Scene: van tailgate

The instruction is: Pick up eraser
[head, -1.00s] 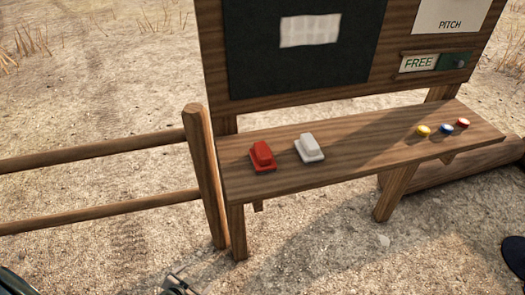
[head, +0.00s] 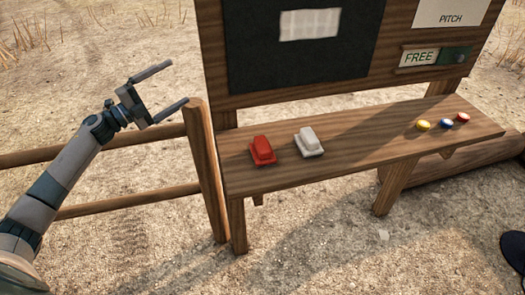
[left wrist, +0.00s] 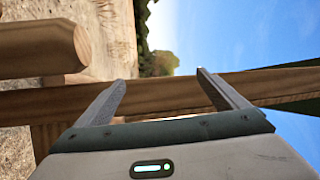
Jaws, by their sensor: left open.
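A red block on a flat red base (head: 262,151) sits at the left end of the wooden shelf (head: 350,150) below the dark board in the head view. A similar white block on a flat white base (head: 309,142) sits just right of it. I cannot tell for certain which one is the eraser. My left gripper (head: 180,83) is open and empty, left of the board and near the top of the fence post, apart from both blocks. Its open fingers also show in the left wrist view (left wrist: 161,78), with wooden beams beyond them. My right gripper is not in view.
A wooden post (head: 203,170) with rails stands between my left arm and the shelf. The dark board (head: 300,50) rises behind the shelf. The shelf's middle is clear.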

